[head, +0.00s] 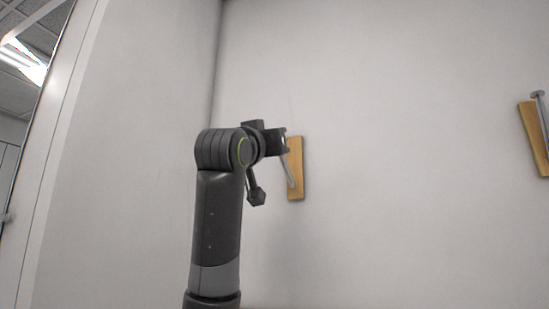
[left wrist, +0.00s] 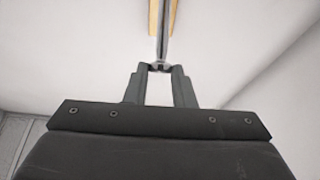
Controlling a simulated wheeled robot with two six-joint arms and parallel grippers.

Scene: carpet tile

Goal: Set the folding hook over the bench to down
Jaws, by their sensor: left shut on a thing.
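A folding hook, a thin grey metal rod (head: 291,172), is mounted on a narrow wooden plate (head: 297,150) on the wall. The rod runs from low on the plate upward and leans out to the left, its upper end at my left gripper (head: 283,142). In the left wrist view the fingertips (left wrist: 159,69) are closed on the end of the metal rod (left wrist: 163,38). The wooden plate (left wrist: 171,14) shows behind the rod at the top. My gripper hides the rod's tip in the head view. My right gripper is out of view, and no bench shows.
A second wooden plate (head: 529,130) with a knobbed metal hook (head: 541,112) is on the wall at the far right. The wall between the two plates is bare. A wall corner is left of my arm, and a door-like edge is at the far left.

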